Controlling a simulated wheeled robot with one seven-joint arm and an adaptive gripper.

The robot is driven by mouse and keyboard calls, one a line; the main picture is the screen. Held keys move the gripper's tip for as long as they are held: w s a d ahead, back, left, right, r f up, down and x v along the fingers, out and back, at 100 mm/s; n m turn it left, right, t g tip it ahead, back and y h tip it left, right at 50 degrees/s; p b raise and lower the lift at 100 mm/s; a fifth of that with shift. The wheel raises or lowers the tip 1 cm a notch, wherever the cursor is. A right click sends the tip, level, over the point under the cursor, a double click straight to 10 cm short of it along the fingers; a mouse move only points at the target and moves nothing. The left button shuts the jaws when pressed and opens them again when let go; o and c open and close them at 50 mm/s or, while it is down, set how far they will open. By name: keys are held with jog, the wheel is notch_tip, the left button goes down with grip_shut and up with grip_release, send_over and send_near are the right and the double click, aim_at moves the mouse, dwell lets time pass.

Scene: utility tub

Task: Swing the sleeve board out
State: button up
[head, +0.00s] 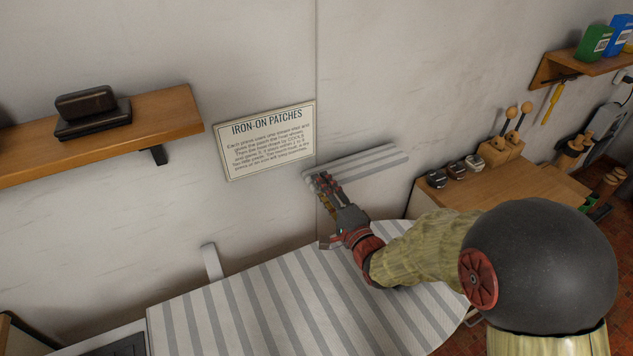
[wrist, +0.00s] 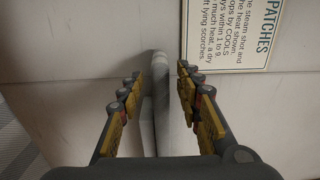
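The sleeve board (head: 375,161) is a narrow grey-and-white striped board close against the wall, above the far edge of the ironing board. My gripper (head: 322,181) is at its left end in the head view and hides part of it. In the wrist view my gripper (wrist: 156,82) is open, with its two fingers spread. A pale, narrow, rounded end, apparently of the sleeve board (wrist: 160,100), stands between the fingers with a visible gap to each side. Its mount is hidden from me.
The striped ironing board (head: 270,300) lies below my arm. A sign (head: 266,140) hangs on the wall just left of my gripper. A wooden shelf (head: 100,135) with a dark case is at left. A wooden counter (head: 500,190) with small items is at right.

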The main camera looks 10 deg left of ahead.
jog(key=shift+b+x, duration=0.4)
jog(key=shift+x, duration=1.6)
jog(key=shift+c, duration=0.2)
jog(key=c, duration=0.7)
grip_shut()
